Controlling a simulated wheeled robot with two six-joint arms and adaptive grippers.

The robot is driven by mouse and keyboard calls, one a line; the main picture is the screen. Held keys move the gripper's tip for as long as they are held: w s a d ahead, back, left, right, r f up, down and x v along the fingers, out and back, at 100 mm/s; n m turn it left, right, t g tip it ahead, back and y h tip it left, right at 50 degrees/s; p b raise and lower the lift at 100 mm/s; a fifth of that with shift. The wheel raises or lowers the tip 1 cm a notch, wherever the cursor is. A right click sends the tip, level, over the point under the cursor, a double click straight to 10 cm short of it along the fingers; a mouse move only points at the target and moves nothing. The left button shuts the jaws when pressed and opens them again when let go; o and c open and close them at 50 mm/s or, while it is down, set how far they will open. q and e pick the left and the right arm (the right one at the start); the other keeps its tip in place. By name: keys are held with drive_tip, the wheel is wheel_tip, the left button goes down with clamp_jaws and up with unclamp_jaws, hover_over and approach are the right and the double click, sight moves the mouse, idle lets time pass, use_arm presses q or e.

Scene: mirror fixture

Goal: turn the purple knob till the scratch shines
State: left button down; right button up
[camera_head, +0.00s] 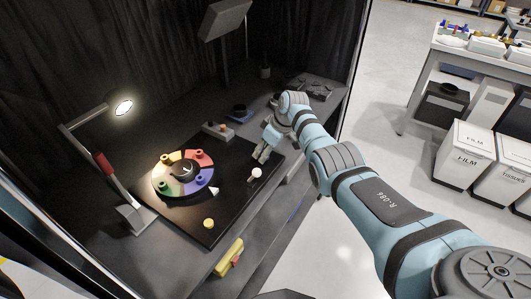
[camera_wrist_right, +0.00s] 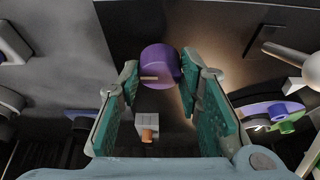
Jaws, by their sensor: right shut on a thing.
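The purple knob (camera_wrist_right: 158,65) is a round cap with a pale pointer line in the right wrist view. My right gripper (camera_wrist_right: 160,80) has its green-padded fingers on either side of it and is shut on it. In the head view my right gripper (camera_head: 262,155) reaches down at the right of the black board, and the knob is hidden there. A coloured ring (camera_head: 163,183) with several pegs lies on the board, around a dark round centre (camera_head: 183,170) with a small pale curved mark. I cannot tell whether that mark is the scratch. My left gripper is not in view.
A lit lamp (camera_head: 122,105) stands at the left. A white ball knob (camera_head: 255,173) is close to my right gripper, with a yellow knob (camera_head: 209,222) at the board's front. Dark curtains enclose the back.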

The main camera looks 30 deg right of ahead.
idle(0.3)
drive_tip(key=o, duration=0.9)
drive_tip(key=shift+c, duration=0.2)
drive_tip(key=shift+o, duration=1.4)
drive_tip(key=shift+a+f, duration=0.1)
drive_tip(key=shift+w, duration=0.15)
drive_tip(key=v, duration=1.2)
drive_tip(key=shift+w, duration=0.1)
